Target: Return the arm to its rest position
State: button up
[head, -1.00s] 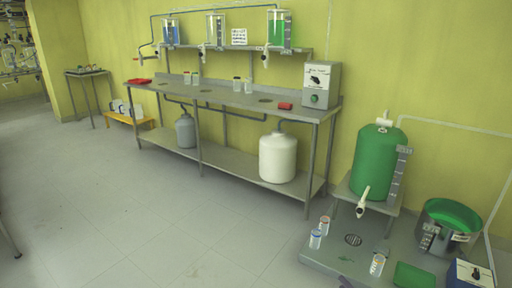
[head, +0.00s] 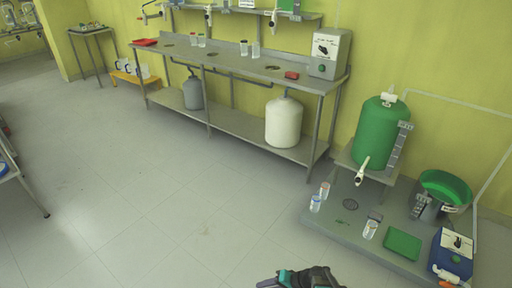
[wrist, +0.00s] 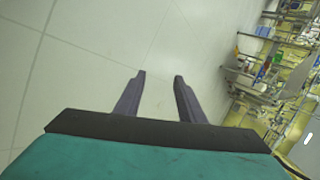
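My gripper shows in the wrist view (wrist: 160,76) with its two dark fingers apart and nothing between them. Pale floor tiles lie behind the fingers. In the head view, part of my arm's end (head: 300,278), teal and black, shows at the bottom edge, over open floor in front of the grey platform. Its fingers cannot be made out there, and the rest of the arm is out of view.
A steel bench (head: 225,63) with small jars and a white tank (head: 284,122) stands along the wall. At right, a low grey platform (head: 330,222) holds a green tank (head: 380,132), jars and a blue box (head: 451,254). A table edge (head: 10,170) shows at left. The middle floor is clear.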

jog(key=s+r+n+g+h+p, duration=0.25)
jog(key=s+g, duration=0.25)
jog(key=s, duration=0.8)
jog(key=s+d+g+h, duration=0.2)
jog(key=s+d+h, duration=0.4)
jog(key=d, duration=0.6)
jog(key=shift+s+d+r+g+h+p, duration=0.2)
jog(key=shift+s+r+g+h+p, duration=0.15)
jog(key=shift+s, duration=0.8)
jog(key=shift+c, duration=0.6)
